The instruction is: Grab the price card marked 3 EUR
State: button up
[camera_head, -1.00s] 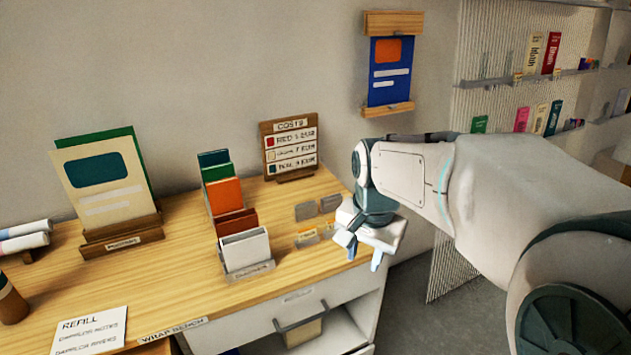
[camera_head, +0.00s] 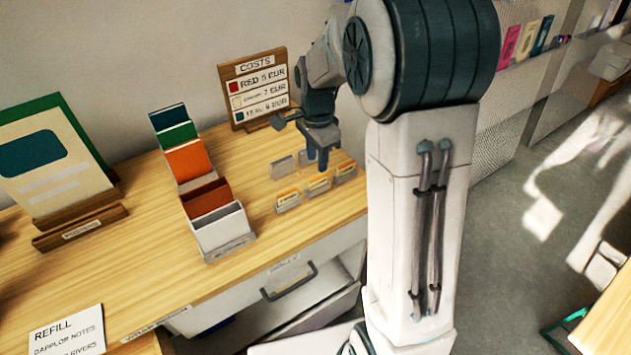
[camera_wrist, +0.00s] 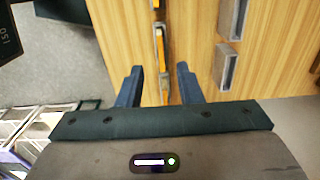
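Small price cards with orange bands stand in clear holders near the right end of the wooden bench: a left one (camera_head: 288,201), a middle one (camera_head: 318,185) and a right one (camera_head: 345,172). Their markings are too small to read, so I cannot tell which says 3 EUR. My gripper (camera_head: 317,165) points down just behind the middle card. In the wrist view my gripper (camera_wrist: 160,76) is open. Thin orange-edged cards (camera_wrist: 159,48) lie in line with the gap between its fingers, and I see no contact.
Two grey holders (camera_head: 282,167) stand behind the cards, close to my gripper. A COSTS board (camera_head: 258,88) stands at the back. A rack of coloured cards (camera_head: 230,246) is to the left. A REFILL sheet (camera_head: 67,332) lies in front. An open drawer (camera_head: 288,282) sits below the bench edge.

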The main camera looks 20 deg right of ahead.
aim_at(318, 177)
jog(key=shift+a+f, duration=0.1)
jog(key=shift+f, duration=0.45)
jog(key=f+p, duration=0.1)
jog(key=f, duration=0.4)
jog(key=shift+d, duration=0.2)
jog(key=shift+c, duration=0.3)
grip_shut()
